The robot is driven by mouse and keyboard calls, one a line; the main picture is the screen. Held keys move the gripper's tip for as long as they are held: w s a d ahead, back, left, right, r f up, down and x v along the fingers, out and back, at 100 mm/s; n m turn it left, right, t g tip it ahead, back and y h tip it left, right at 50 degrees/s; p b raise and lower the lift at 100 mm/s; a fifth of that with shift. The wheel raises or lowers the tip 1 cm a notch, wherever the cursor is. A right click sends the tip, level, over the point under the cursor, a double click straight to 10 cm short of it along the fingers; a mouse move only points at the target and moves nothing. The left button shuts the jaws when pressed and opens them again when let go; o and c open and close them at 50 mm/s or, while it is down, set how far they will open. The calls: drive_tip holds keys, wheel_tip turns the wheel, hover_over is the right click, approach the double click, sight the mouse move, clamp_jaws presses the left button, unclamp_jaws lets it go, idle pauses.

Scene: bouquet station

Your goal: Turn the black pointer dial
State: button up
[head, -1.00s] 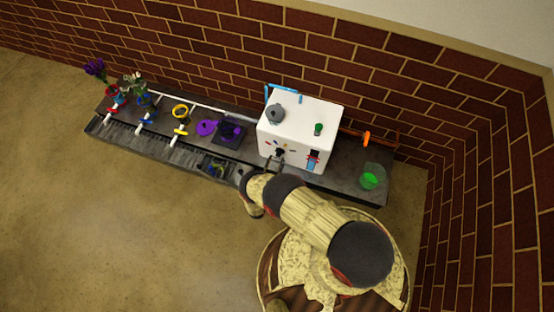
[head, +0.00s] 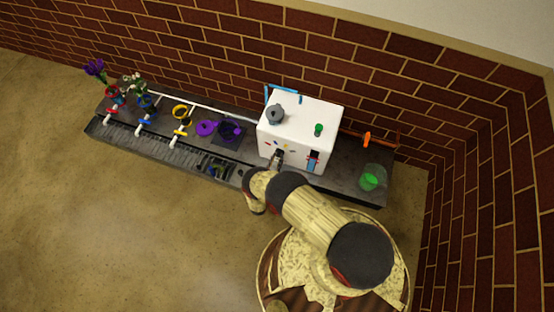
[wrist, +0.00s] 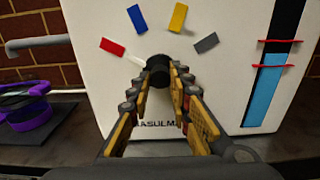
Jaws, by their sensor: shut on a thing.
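The black pointer dial (wrist: 158,69) is on the front face of the white box (wrist: 95,75). Its white pointer (wrist: 124,58) points left and slightly up in the wrist view, below the red mark (wrist: 112,46). Blue (wrist: 137,18), yellow (wrist: 178,17) and grey (wrist: 206,42) marks form an arc above the dial. My gripper (wrist: 159,78) is shut on the dial, one finger on each side. In the head view my gripper (head: 277,160) is at the box front and hides most of the dial.
A slot with a blue fill and red brackets (wrist: 273,65) is right of the dial. A grey knob (head: 275,114) and a green button (head: 319,129) are on the box top. Purple pieces (head: 207,128) lie to the left, a green glass (head: 371,178) to the right.

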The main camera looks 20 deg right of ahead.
clamp_jaws()
drive_tip(key=shift+m, duration=0.3)
drive_tip(key=m, duration=2.3)
drive_tip(key=shift+d+f, duration=0.1)
drive_tip(key=shift+m, duration=0.3)
drive_tip(key=o, duration=0.7)
unclamp_jaws()
